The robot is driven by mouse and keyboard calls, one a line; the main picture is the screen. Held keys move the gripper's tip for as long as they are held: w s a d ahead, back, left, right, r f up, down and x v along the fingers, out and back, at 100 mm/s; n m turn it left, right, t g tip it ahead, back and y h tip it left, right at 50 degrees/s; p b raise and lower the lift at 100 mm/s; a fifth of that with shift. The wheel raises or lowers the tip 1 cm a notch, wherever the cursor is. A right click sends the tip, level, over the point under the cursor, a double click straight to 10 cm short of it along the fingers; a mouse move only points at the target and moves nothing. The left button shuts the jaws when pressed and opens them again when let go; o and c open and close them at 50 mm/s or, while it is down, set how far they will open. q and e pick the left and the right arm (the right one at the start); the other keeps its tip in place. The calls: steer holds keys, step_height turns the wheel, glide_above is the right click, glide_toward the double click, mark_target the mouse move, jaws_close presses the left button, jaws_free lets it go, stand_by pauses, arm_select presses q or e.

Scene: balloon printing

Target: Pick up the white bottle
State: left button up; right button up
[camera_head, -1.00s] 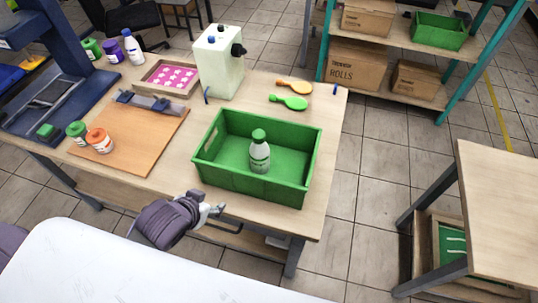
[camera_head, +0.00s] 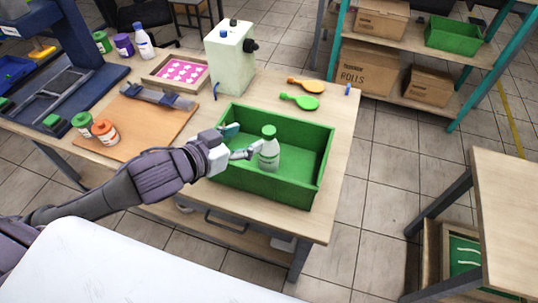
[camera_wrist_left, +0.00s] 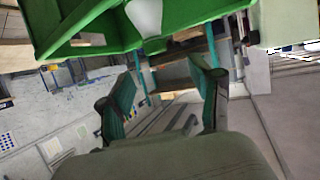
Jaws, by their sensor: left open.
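The white bottle (camera_head: 269,152) has a green cap and stands upright inside the green crate (camera_head: 318,176) on the table. My left gripper (camera_head: 243,142) is open at the crate's left side, its fingers reaching over the crate toward the bottle, just left of it. Whether a finger touches the bottle I cannot tell. In the left wrist view, the open fingers of my left gripper (camera_wrist_left: 165,95) show below the green crate (camera_wrist_left: 200,10), and a white piece of the bottle (camera_wrist_left: 145,16) shows at the top. My right gripper is not in view.
The wooden table (camera_head: 335,120) also holds a pale machine (camera_head: 228,62), orange and green paddles (camera_head: 300,101), a pink star-patterned tray (camera_head: 182,71) and several small bottles and jars at the left. A shelf with boxes (camera_head: 367,67) stands behind at right.

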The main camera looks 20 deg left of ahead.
mark_target(269, 129)
arm_select(q)
steer(key=x, duration=0.3)
steer(key=p+x, duration=0.1)
steer(key=x, duration=0.5)
steer(key=shift+s+d, duration=0.15)
steer(key=shift+d, duration=0.15)
jaws_close()
